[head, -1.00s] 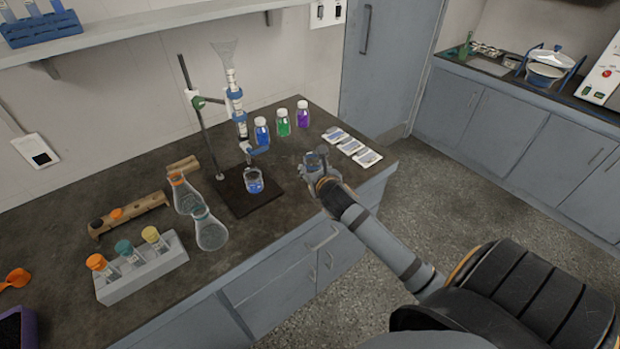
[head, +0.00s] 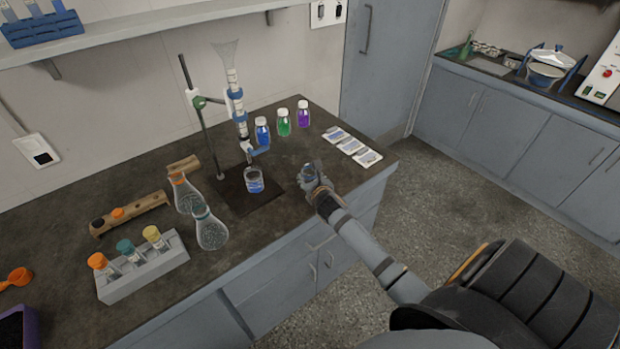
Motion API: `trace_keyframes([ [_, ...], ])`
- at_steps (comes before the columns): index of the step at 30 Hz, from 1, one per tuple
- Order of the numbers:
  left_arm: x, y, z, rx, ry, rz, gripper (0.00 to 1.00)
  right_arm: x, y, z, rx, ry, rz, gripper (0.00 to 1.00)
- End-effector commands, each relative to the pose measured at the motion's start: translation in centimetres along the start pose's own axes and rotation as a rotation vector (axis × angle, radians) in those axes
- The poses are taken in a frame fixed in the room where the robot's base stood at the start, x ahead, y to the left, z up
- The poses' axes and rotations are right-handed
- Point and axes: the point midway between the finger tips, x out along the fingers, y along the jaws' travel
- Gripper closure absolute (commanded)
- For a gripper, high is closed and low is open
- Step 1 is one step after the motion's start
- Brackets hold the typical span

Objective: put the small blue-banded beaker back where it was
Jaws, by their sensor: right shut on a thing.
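My right gripper (head: 313,181) is at the front right part of the dark bench, near its front edge, to the right of the stand. It is shut on a small glass beaker (head: 308,171) with a bluish tint. The fingers hide much of it, so its band is not clear, and I cannot tell whether it touches the bench top. Another beaker (head: 254,181), with blue in its lower part, stands upright on the dark stand base (head: 232,197) under the burette. My left gripper is not in view.
Blue, green and purple bottles (head: 284,122) stand behind the gripper. Several white packets (head: 352,146) lie at the right end. Two conical flasks (head: 210,232) and a tube rack (head: 145,270) stand to the left.

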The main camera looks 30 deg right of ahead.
Motion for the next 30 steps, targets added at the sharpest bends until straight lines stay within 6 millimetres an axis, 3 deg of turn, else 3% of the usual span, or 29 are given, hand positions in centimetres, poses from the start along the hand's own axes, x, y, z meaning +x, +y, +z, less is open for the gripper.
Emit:
trace_keyframes([
  [2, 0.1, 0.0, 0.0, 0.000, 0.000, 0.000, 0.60, 0.1, 0.0, -0.2, 0.000, 0.000, 0.000, 0.88],
  [3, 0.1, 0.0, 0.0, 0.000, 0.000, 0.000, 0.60, 0.1, 0.0, -0.3, 0.000, 0.000, 0.000, 0.54],
  [8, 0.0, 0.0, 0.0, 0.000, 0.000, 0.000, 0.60, 0.1, 0.0, -0.2, 0.000, 0.000, 0.000, 0.32],
  [20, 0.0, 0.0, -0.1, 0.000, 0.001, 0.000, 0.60, -0.7, 0.0, 0.0, -0.001, 0.000, 0.000, 0.32],
  [30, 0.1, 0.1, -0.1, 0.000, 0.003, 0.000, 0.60, -8.6, 0.0, -0.1, -0.003, 0.002, 0.000, 0.32],
])
